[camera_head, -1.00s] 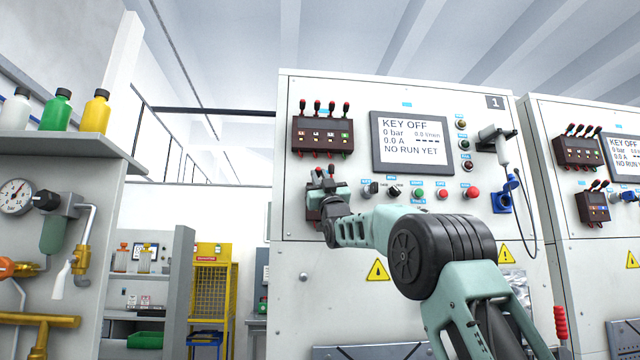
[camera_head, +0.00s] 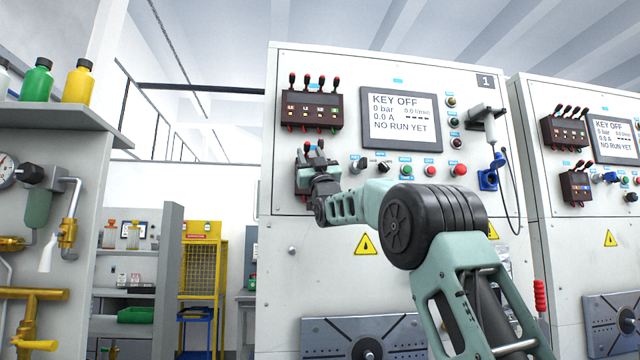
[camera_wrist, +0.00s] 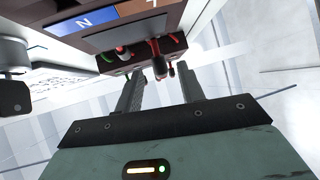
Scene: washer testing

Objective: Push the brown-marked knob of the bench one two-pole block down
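The bench one two-pole block (camera_head: 301,181) is a dark brown box on the white panel below the four-lever block; my gripper partly hides it in the head view. In the wrist view the block (camera_wrist: 140,60) fills the top, with a blue N label (camera_wrist: 85,22) and a brown label (camera_wrist: 137,6) beside it. A red-tipped knob (camera_wrist: 156,47) stands out on the brown-label side. Another red knob (camera_wrist: 121,50) is on the blue side. My gripper (camera_wrist: 160,68) is open, its two dark fingers apart and pointing at the block, with nothing seen between their pads. Contact with the knob cannot be told.
The four-lever block (camera_head: 312,110) sits just above, and the screen (camera_head: 402,118) reads KEY OFF. A key switch (camera_head: 358,163) and several push buttons lie close to the right. A second bench (camera_head: 580,230) stands at the right. A bottle shelf (camera_head: 60,118) is at the left.

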